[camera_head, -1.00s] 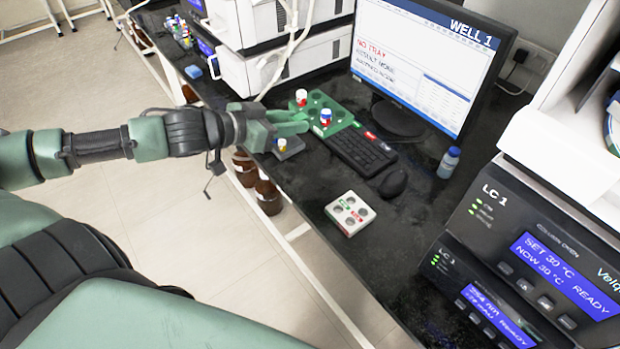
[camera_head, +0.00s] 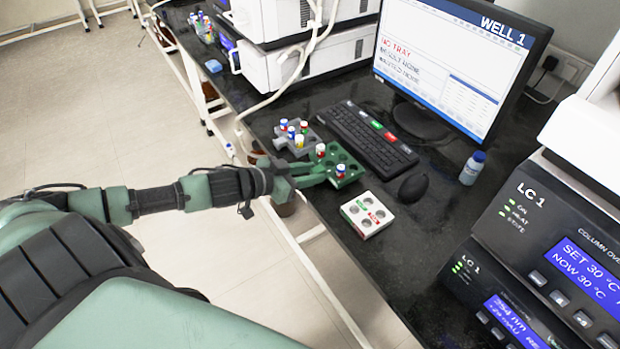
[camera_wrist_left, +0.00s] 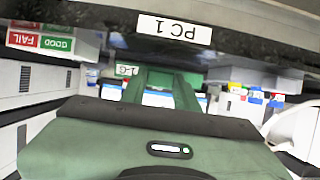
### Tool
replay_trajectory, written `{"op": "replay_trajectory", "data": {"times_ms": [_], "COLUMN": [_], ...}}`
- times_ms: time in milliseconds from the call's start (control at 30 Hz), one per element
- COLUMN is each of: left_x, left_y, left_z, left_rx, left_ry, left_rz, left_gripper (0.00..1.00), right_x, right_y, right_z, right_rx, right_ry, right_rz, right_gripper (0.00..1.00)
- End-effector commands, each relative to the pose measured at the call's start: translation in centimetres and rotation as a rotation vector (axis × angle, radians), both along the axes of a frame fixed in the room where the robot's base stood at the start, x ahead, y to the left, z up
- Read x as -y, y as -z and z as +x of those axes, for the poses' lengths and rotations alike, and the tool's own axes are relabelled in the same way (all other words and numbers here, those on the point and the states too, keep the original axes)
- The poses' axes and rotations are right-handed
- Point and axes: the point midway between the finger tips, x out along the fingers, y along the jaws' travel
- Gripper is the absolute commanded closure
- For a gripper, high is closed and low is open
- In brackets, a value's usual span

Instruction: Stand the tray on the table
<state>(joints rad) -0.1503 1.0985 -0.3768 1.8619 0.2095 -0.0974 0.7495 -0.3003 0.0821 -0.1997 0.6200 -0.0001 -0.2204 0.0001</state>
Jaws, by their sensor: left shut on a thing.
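The green tray (camera_head: 354,174) is at the table's front, between the grey rack and the white block in the head view. It looks about level, with round wells and two capped vials, one at its left corner (camera_head: 320,151) and one at its near side (camera_head: 340,170). My left gripper (camera_head: 318,174) is shut on the tray's left side. Its green fingers (camera_wrist_left: 162,88) show in the left wrist view, which looks upside down. I cannot tell whether the tray touches the table (camera_head: 408,256). My right gripper is not in view.
A grey rack (camera_head: 309,146) with several vials stands just behind the tray. A white block (camera_head: 368,222) with red and green labels stands close to its right. The keyboard (camera_head: 365,140), mouse (camera_head: 413,187) and monitor are behind. Dark tabletop is clear to the front right.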

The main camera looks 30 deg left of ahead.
Motion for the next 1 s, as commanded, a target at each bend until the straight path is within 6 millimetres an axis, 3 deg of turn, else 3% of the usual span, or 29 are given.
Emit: {"op": "replay_trajectory", "data": {"times_ms": [100,400,433,500,1000], "left_x": [0.0,0.0,0.0,0.0,-0.3], "left_y": [1.6,1.8,1.9,1.9,1.5], "left_z": [0.0,0.0,0.0,0.0,-0.9], "left_rx": [0.001,0.001,-0.001,0.000,-0.003], "left_ry": [0.000,0.000,0.000,0.000,-0.001], "left_rz": [0.000,0.000,0.000,0.000,-0.001], "left_gripper": [1.00,1.00,0.67,0.48,0.48], "right_x": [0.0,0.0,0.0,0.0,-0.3], "right_y": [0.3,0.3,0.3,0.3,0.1], "right_z": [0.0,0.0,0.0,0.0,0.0], "right_rx": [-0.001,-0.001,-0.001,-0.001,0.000], "right_ry": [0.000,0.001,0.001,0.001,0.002], "right_rz": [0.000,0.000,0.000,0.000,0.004], "right_gripper": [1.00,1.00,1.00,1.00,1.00]}}
